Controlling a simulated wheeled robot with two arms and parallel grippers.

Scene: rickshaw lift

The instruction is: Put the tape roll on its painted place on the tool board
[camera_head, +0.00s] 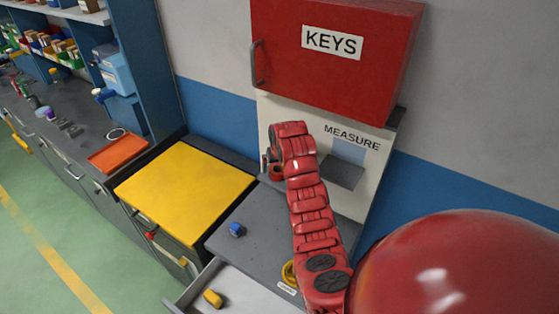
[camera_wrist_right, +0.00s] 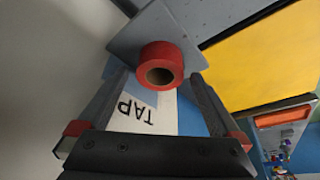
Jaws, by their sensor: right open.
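The red tape roll (camera_wrist_right: 161,62) rests on a small grey shelf (camera_wrist_right: 137,33) in the right wrist view, with its hole facing the camera. My right gripper (camera_wrist_right: 159,80) is open, its two fingers either side of the roll near their tips. I cannot tell whether they touch it. A partly visible label reading "TAP" (camera_wrist_right: 134,112) and a light blue patch are on the white board behind. In the head view the tool board (camera_head: 362,187) stands under the red cabinet, and my right arm hides most of the tape place. My left gripper is out of view.
The red KEYS cabinet (camera_head: 335,75) overhangs the board. The MEASURE shelf (camera_head: 341,172) beside my arm is empty. Below, a blue object (camera_head: 237,230) and a yellow ring (camera_head: 289,273) lie on the grey top. An open drawer (camera_head: 240,291) holds a yellow object (camera_head: 213,298).

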